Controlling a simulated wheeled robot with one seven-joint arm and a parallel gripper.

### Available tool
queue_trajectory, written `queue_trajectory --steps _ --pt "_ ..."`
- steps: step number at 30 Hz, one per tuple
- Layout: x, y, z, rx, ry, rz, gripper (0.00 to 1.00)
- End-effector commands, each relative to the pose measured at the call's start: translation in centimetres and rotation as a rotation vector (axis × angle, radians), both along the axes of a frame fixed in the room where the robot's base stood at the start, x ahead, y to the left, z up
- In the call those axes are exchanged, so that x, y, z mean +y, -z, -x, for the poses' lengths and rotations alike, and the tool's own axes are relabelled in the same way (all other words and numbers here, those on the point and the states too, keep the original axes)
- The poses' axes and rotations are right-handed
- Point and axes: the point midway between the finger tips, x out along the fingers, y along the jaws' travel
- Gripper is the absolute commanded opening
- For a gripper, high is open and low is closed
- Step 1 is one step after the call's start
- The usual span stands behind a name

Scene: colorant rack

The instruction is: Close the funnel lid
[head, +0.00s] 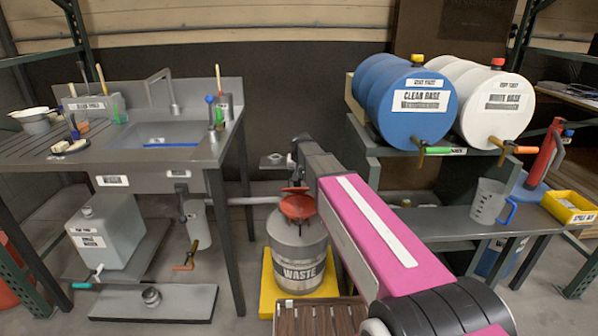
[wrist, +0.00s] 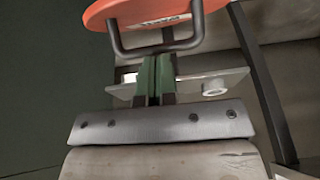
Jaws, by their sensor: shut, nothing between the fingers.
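A thin red edge, which looks like the funnel lid (head: 294,190), shows just above the funnel. In the wrist view the orange-red lid (wrist: 128,12) fills the top, with a dark looped handle (wrist: 122,50) and a pale label. My gripper (wrist: 156,64) is shut and empty, its green-sided fingers close to the handle bar. I cannot tell whether they touch it. In the head view my arm hides the fingertips and part of the funnel.
A sink bench (head: 213,150) stands to the left of the drum. A shelf (head: 440,228) with a blue barrel (head: 385,95) and a white barrel (head: 485,125) stands to the right. A yellow base (head: 267,285) lies under the drum, and a slatted wooden thing (head: 318,312) is in front.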

Motion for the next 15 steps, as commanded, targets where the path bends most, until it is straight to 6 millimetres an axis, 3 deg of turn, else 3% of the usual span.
queue_trajectory --steps 15 --pt "-0.04 0.36 0.91 -0.051 0.000 0.001 0.00"
